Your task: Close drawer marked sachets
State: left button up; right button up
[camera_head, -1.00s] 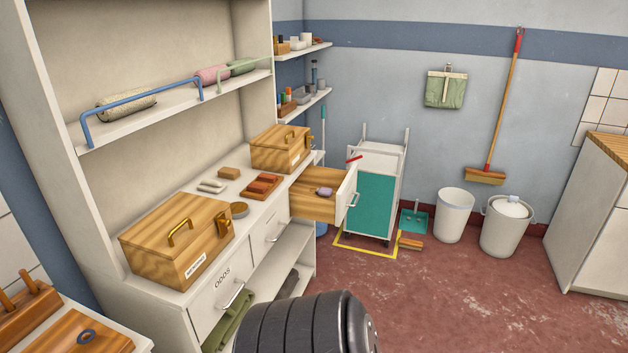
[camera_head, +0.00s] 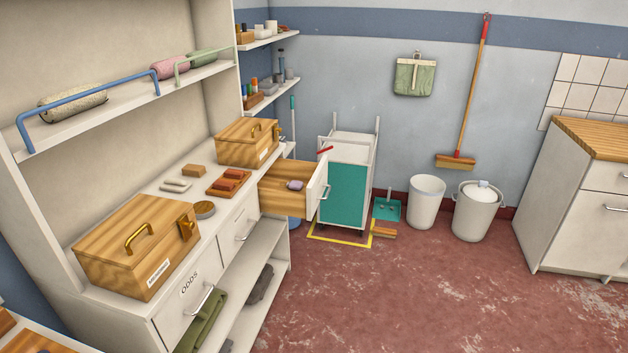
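One drawer (camera_head: 288,196) of the white cabinet is pulled out, at the far end of the drawer row. It has wooden sides, a white front and a metal handle (camera_head: 323,200), and a small purple item (camera_head: 295,185) lies inside. Its front is seen almost edge-on, so I cannot read any marking on it. The drawer marked "ODDS" (camera_head: 184,308) is shut at the near end. A further shut drawer (camera_head: 237,229) lies between the two; I can read no label on it. Neither of my grippers shows in this view.
Two wooden boxes (camera_head: 140,240) and small items stand on the countertop above the drawers. A teal-sided cart (camera_head: 343,194) stands beyond the open drawer, with a dustpan, brush and two bins farther right. The red floor (camera_head: 420,290) before the cabinet is clear.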

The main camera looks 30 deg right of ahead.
aim_at(273, 198)
jog(key=z, duration=1.05)
jog(key=i+l+u, duration=0.1)
jog(key=i, duration=0.4)
jog(key=i+l+u, duration=0.15)
jog(key=i, duration=0.35)
